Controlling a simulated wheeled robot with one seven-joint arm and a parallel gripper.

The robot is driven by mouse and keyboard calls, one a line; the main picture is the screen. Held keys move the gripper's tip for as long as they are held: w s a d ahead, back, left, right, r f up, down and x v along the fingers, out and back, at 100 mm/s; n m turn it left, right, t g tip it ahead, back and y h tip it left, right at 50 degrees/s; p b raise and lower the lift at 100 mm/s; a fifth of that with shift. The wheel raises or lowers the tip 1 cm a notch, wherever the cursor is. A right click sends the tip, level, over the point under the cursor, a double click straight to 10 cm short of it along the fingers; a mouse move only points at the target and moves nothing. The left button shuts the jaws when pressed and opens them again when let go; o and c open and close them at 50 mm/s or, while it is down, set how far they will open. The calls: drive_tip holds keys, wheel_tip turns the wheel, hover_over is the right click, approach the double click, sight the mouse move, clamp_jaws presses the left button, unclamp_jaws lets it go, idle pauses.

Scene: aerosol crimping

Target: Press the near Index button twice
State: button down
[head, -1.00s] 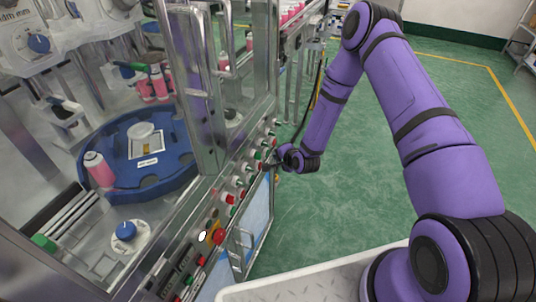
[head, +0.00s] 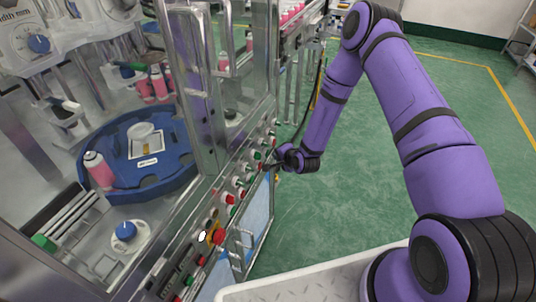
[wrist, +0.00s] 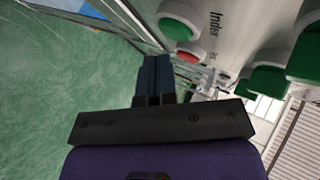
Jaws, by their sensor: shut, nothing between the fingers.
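The machine's front control panel (head: 212,212) carries a row of red, green and white buttons. In the wrist view the word "Index" (wrist: 215,22) is printed on the panel beside a green button (wrist: 183,20) and a red button (wrist: 190,54). Larger green buttons (wrist: 268,80) stick out at the right. My gripper (wrist: 153,78) is shut and empty, its fingers pointing along the panel, below the red button in the picture. In the head view my gripper (head: 272,165) is at the panel's far part, close to its buttons. Whether the fingertips touch anything cannot be told.
A red emergency button (head: 218,237) on a yellow base and a metal door handle (head: 240,250) stick out nearer on the machine front. A blue turntable (head: 140,185) with a pink can (head: 98,170) is behind the glass. Green floor (head: 350,200) is free at right.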

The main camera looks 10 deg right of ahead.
drive_tip(key=shift+w+a, duration=0.15)
idle(0.4)
drive_tip(key=shift+w+a, duration=0.15)
drive_tip(key=shift+a, duration=0.05)
drive_tip(key=shift+w+a, duration=0.2)
drive_tip(key=shift+a, duration=0.15)
idle(0.8)
drive_tip(key=shift+s+d, duration=0.1)
drive_tip(key=shift+d, duration=0.05)
drive_tip(key=shift+s+d, duration=0.4)
drive_tip(key=shift+d, duration=0.2)
idle(0.4)
drive_tip(key=shift+s+d, duration=0.75)
drive_tip(key=shift+d, duration=0.25)
drive_tip(key=shift+s+d, duration=0.7)
drive_tip(key=shift+d, duration=0.25)
